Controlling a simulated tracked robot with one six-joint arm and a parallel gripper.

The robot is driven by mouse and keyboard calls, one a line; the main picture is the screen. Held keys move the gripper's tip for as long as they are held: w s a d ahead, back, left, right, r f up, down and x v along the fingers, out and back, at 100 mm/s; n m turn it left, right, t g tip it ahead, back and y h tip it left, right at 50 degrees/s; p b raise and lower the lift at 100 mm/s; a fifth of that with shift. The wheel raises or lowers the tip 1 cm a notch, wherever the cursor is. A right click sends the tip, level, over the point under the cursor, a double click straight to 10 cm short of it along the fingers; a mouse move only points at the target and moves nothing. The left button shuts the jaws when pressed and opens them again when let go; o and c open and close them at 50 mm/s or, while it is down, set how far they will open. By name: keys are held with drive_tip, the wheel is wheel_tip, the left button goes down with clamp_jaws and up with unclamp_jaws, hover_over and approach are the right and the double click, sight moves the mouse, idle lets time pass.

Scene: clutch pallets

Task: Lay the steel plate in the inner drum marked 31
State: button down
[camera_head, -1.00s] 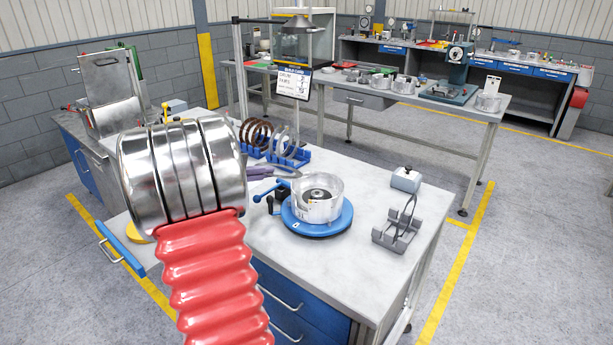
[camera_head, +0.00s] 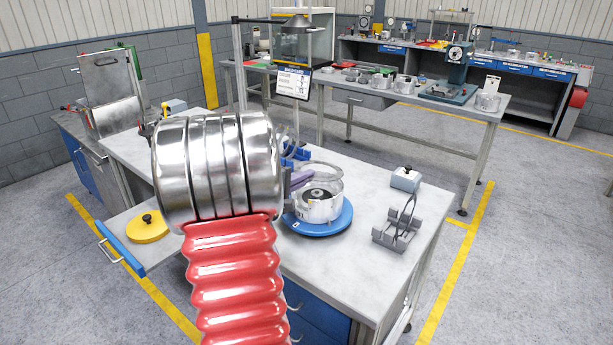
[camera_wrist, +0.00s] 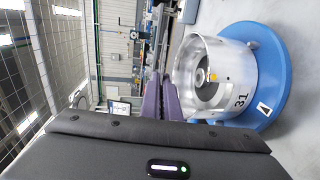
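The drum marked 31 (camera_wrist: 243,72) is a silver open cup with a hub inside, on a round blue base (camera_wrist: 275,75). In the head view the drum (camera_head: 319,210) stands upright on the bench. A thin steel ring, the steel plate (camera_head: 322,166), shows tilted just above and behind the drum's rim. My gripper (camera_head: 301,181) is left of the drum's rim, partly hidden by my arm, and appears shut on the plate's near edge. In the wrist view its purple fingers (camera_wrist: 160,95) are close together beside the drum's mouth; the plate is hard to make out there.
A blue rack (camera_head: 297,151) is mostly hidden behind my arm. A grey stand with rings (camera_head: 398,232) and a grey box (camera_head: 406,179) are right of the drum. A yellow disc with a black knob (camera_head: 147,228) lies left. The front bench top is clear.

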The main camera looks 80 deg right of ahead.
sight(306, 206)
drive_tip(key=shift+f, duration=0.1)
drive_tip(key=shift+f, duration=4)
drive_tip(key=c, duration=2.5)
unclamp_jaws()
drive_tip(key=shift+r, duration=0.1)
drive_tip(key=o, duration=0.6)
drive_tip(key=shift+c, duration=0.2)
drive_tip(key=shift+w+a, duration=0.1)
drive_tip(key=shift+w, duration=0.05)
drive_tip(key=v, duration=0.6)
drive_tip(key=shift+w+r, duration=0.1)
drive_tip(key=shift+r, duration=0.1)
